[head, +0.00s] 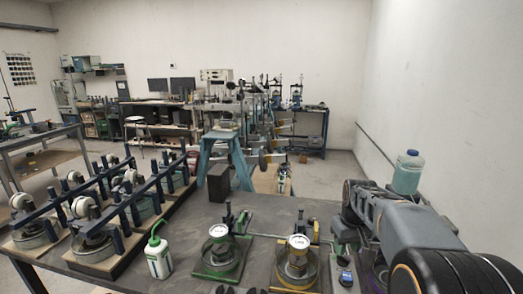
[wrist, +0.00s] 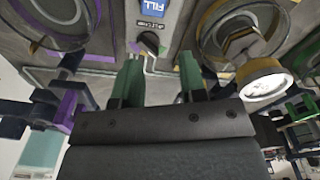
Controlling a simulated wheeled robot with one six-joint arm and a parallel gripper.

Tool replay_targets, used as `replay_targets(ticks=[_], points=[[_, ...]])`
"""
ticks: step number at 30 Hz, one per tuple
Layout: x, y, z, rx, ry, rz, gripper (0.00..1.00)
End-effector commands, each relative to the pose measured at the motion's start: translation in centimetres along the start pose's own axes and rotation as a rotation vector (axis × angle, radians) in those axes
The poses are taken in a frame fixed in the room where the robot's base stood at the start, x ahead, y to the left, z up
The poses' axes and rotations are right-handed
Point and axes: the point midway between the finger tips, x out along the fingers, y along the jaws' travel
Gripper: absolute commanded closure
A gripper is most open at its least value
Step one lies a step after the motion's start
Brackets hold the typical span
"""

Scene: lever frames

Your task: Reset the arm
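The arm is mine, grey with black and orange rings, and fills the right side of the head view. My gripper (wrist: 160,72) shows in the wrist view as two green fingers standing apart, with nothing between them. A small black knob (wrist: 150,42) lies just beyond the fingertips, below a blue label reading FILL (wrist: 152,8). I cannot tell how far the knob is from the fingers. In the head view the fingers are hard to make out beside the arm.
On the dark bench (head: 180,240) stand two round devices, one green (head: 218,262) and one yellow (head: 297,268), with gauges. A white squeeze bottle (head: 158,255) stands left of them. A teal bottle (head: 408,172) is behind my arm. A plain wall (head: 440,110) rises at right.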

Motion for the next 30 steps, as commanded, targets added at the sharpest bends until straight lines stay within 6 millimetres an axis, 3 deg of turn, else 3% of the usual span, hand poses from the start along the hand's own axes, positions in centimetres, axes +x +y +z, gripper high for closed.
replay_targets(ticks=[6,13,17,22,30], points=[[0.5,-6.1,8.4,0.202,0.105,0.013,0.62],[1.2,-9.8,14.6,0.212,0.192,0.010,0.62],[0.8,-10.7,15.9,0.185,0.229,0.010,0.62],[-0.4,-11.0,16.0,0.165,0.275,0.011,0.62],[-0.5,-11.2,16.0,0.158,0.277,0.010,0.62]])
